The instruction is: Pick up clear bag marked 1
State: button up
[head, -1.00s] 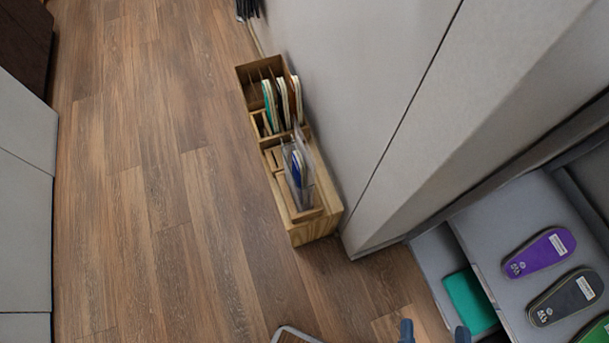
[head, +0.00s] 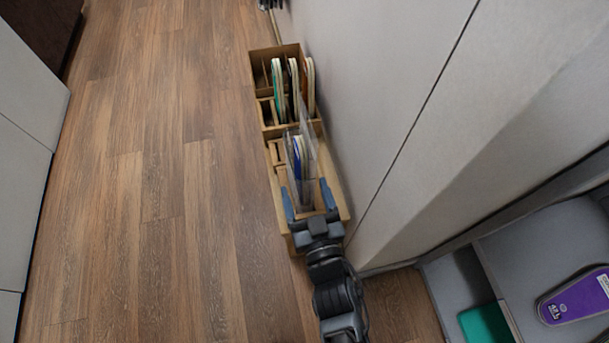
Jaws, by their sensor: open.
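A clear bag (head: 304,158) with a blue and white insole inside stands upright in the front part of a wooden rack (head: 336,190) on the floor. I cannot read any mark on the bag. My gripper (head: 308,187) is at the front end of the rack, its two blue fingers spread wide. One finger is left of the bag's lower part and the other is right of it. The fingers look apart from the bag, though their height relative to it is hard to tell.
Several insoles (head: 279,90), one green-edged, stand in the rack's far compartments. A grey wall (head: 400,80) runs close along the rack's right side. Wood floor (head: 160,200) is clear to the left. A purple insole (head: 580,298) lies on a grey shelf at lower right.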

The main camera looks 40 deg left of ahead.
aim_at(302, 171)
jog(key=b+x, duration=0.1)
jog(key=x, duration=0.6)
jog(key=shift+w+r, duration=0.15)
jog(key=shift+w, duration=0.25)
jog(key=c, duration=1.3)
